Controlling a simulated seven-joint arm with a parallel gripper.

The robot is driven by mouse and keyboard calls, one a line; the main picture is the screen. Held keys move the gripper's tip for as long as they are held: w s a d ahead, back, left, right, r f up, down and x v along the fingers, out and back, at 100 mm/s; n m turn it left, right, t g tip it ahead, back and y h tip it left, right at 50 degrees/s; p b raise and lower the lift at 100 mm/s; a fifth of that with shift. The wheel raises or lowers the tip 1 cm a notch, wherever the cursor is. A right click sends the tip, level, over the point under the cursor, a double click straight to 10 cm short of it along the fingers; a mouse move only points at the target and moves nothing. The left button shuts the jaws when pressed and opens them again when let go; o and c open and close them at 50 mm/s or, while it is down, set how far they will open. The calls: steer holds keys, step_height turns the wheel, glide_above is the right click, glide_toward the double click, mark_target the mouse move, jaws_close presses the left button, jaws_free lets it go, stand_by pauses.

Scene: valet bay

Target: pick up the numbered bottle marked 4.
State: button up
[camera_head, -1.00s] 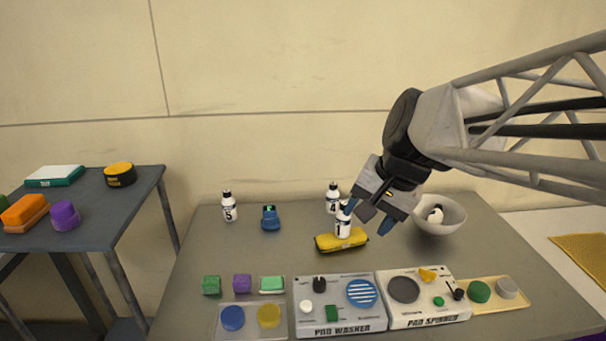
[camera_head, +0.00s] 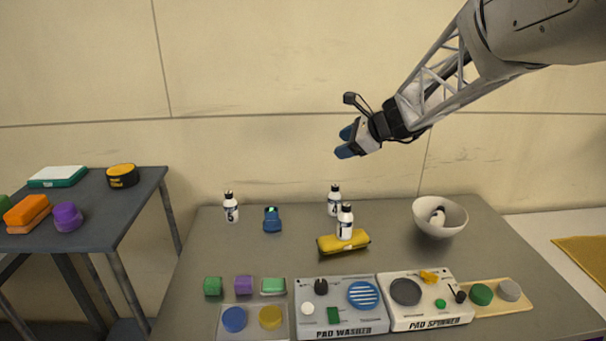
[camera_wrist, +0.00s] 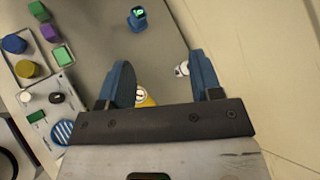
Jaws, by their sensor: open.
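The bottle marked 4 (camera_head: 334,198), white with a black cap and dark label, stands upright at the back of the grey table. The bottle marked 1 (camera_head: 345,224) stands just in front of it and hides part of its lower right side. My gripper (camera_head: 345,142) is open and empty, well above bottle 4 and near the back wall. In the wrist view, my two blue fingers (camera_wrist: 158,65) are spread. A white bottle (camera_wrist: 182,69), which looks like bottle 4, shows beside the right finger, partly hidden by it.
A yellow object (camera_head: 343,243) lies against bottle 1. A blue device (camera_head: 272,219) and the bottle marked 5 (camera_head: 231,207) stand to the left. A white bowl (camera_head: 440,229) holding a bottle (camera_head: 438,215) stands right. The pad washer (camera_head: 340,322) and pad spinner (camera_head: 428,312) fill the front.

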steer(key=w+d+f+m+t, duration=0.2)
steer(key=w+d+m, duration=0.15)
steer(key=w, duration=0.25)
steer(key=w+d+f+m+t, duration=0.1)
steer(key=w+d+m, duration=0.1)
steer(key=w+m, duration=0.35)
steer(key=n, duration=0.2)
glide_toward(338, 187)
steer(key=d+x, duration=0.1)
steer(key=x, duration=0.5)
steer(key=shift+a, duration=0.1)
steer(key=shift+w+a, duration=0.1)
steer(key=shift+x, duration=1.2)
steer(key=shift+x, duration=2.55)
steer(key=shift+a, duration=0.1)
steer(key=shift+c, duration=0.2)
